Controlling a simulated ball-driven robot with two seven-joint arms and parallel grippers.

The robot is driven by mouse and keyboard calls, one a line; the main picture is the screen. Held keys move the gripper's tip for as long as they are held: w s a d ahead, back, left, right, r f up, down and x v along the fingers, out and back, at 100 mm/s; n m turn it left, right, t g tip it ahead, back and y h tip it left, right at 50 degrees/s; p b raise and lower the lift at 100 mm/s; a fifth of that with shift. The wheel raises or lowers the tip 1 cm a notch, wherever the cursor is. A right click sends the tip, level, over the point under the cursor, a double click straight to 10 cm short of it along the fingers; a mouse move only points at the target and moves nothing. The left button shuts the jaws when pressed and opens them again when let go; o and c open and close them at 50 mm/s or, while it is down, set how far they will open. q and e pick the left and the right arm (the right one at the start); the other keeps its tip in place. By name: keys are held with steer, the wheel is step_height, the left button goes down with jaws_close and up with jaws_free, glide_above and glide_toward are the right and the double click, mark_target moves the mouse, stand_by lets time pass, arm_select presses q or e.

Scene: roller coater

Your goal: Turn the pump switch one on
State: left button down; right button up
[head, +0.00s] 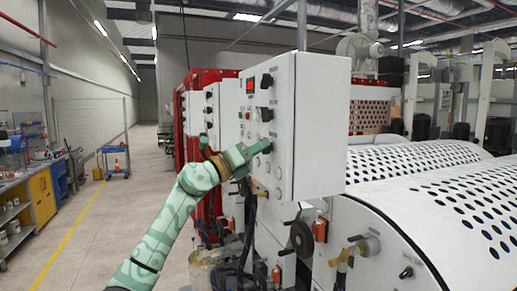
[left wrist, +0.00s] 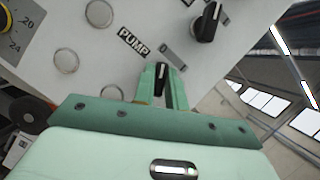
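The white control box (head: 322,125) stands in the middle of the head view. In the left wrist view, a black rotary switch with a white pointer line (left wrist: 161,75) sits close to the label PUMP (left wrist: 132,41). My left gripper (left wrist: 162,80) has one green finger on each side of this switch, with hardly any gap. The pointer line runs about straight up in that picture. In the head view my left gripper (head: 263,147) is against the lower part of the panel face and hides the switch. My right gripper is in neither view.
Another black switch (left wrist: 207,22) lies up and right of the gripped one. A yellow dial (left wrist: 15,25) and round buttons lie to the left. A red display (head: 250,85) sits high on the panel. White perforated covers (head: 430,195) fill the right. The aisle floor at left is open.

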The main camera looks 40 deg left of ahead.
arm_select(q)
steer(key=m+g+h+b, duration=0.1)
steer(key=m+h+b, duration=0.1)
steer(key=m, duration=0.3)
steer(key=m+g+h+b, duration=0.1)
steer(key=m+h+b, duration=0.2)
steer(key=m, duration=0.3)
steer(key=m+g+h+b, duration=0.2)
steer(key=m, duration=0.4)
steer(key=shift+a+h+b, duration=0.15)
steer(key=shift+h+b, duration=0.2)
steer(key=shift+h, duration=0.05)
steer(key=shift+m, duration=0.3)
steer(key=c, duration=1.4)
jaws_free()
steer(key=shift+c, duration=0.2)
